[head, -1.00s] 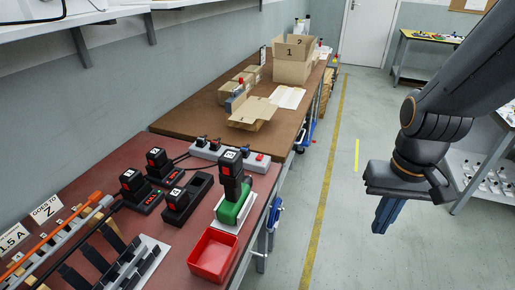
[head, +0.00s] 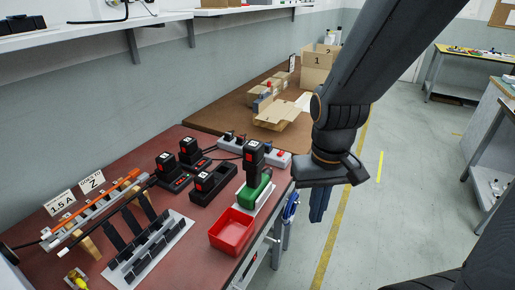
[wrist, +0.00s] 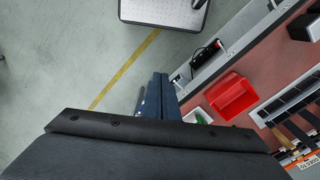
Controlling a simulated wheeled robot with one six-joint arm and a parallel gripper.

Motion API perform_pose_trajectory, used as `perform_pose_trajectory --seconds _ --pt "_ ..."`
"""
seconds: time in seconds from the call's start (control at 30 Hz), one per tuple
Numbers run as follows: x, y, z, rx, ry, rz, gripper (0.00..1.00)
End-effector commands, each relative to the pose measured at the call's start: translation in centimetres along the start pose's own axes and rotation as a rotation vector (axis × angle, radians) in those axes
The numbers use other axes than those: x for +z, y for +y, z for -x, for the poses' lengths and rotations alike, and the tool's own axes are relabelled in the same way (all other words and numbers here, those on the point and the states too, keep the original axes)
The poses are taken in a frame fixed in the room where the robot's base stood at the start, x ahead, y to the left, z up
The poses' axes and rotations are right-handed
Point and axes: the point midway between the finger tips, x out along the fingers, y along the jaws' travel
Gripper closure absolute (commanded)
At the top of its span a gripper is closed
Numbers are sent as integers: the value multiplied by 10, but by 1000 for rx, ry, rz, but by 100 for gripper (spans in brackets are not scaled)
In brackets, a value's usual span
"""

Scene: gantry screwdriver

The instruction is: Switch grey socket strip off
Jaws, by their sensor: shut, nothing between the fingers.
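The grey socket strip (head: 232,147) lies at the far end of the red-brown bench, with plugs and cables at its left part. A red switch (head: 280,153) shows at its right end; whether it is on or off is too small to tell. The strip's middle is partly hidden behind a black tool with a green grip. My gripper (head: 318,207) hangs over the floor, just right of the bench edge, fingers down, shut and empty, apart from the strip. The fingers also show in the wrist view (wrist: 158,90), where I cannot make out the strip.
A red bin (head: 232,232) and the green-handled tool (head: 256,190) stand near the bench's right edge. Chargers with black batteries (head: 210,182) sit left of them. Cardboard boxes (head: 320,65) stand on the brown bench beyond. The floor aisle at right is clear.

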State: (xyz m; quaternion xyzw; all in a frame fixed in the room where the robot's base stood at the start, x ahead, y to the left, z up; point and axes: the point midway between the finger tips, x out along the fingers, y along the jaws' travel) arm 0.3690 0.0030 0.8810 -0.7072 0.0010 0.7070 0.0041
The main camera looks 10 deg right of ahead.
Motion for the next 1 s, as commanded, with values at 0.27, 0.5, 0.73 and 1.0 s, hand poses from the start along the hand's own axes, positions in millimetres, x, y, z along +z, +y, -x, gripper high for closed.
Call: perform_pose_trajectory --seconds 0.27,0.5,0.73,1.0 --pt "-1 0 0 0 0 -1 100" --pt "-71 -1 24 23 33 -104 100" --pt "-210 -9 59 62 117 -347 100" --pt "-317 -20 79 78 207 -568 100"
